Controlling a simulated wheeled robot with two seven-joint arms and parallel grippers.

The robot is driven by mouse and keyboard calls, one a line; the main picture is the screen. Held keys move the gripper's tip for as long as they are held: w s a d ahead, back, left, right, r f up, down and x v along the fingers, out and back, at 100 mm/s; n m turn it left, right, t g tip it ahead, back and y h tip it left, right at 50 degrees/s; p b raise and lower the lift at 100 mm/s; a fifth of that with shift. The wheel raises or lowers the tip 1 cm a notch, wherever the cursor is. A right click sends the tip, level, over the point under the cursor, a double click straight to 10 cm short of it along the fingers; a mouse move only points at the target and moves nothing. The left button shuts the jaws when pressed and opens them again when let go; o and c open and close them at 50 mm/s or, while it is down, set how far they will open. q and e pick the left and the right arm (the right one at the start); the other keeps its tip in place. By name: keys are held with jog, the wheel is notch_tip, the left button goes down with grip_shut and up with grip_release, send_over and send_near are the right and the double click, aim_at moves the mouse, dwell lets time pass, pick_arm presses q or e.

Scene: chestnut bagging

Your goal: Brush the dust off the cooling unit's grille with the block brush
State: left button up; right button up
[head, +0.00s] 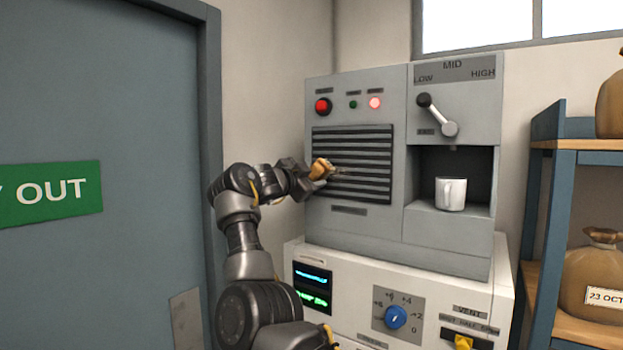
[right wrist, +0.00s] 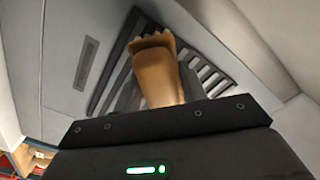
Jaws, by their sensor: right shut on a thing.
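The cooling unit (head: 365,220) is a grey box standing on a white cabinet. Its dark slatted grille (head: 365,150) is on the front, left of the middle; it also shows in the right wrist view (right wrist: 214,82). My right gripper (head: 318,172) is at the grille's left side, shut on the block brush (head: 321,167). The brush's tan wooden body (right wrist: 157,72) shows in the right wrist view, in front of the slats. Its bristles are hard to make out, and I cannot tell whether they touch the grille. Dust is too fine to tell. My left gripper is not in view.
A white mug (head: 451,194) stands in the unit's recess, below a lever (head: 437,114). The white cabinet (head: 345,262) below has a blue knob (head: 395,317). A shelf (head: 556,200) with sacks is at right, and a grey-blue door (head: 100,110) at left.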

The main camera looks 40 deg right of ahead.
jog(key=shift+w+d, duration=0.2)
jog(key=shift+d, duration=0.5)
jog(key=shift+s+f+b, duration=0.15)
jog(key=shift+s+b, duration=0.05)
jog(key=shift+b, duration=0.2)
jog(key=s+b, duration=0.1)
jog(key=b, duration=0.1)
jog(key=shift+s+d+f+b, duration=0.1)
jog(key=shift+s+d+b, duration=0.2)
jog(key=shift+s, duration=0.1)
jog(key=shift+s+b, duration=0.6)
jog(key=shift+s+d+r, duration=0.1)
jog(key=shift+s+r, duration=0.1)
jog(key=shift+r, duration=0.05)
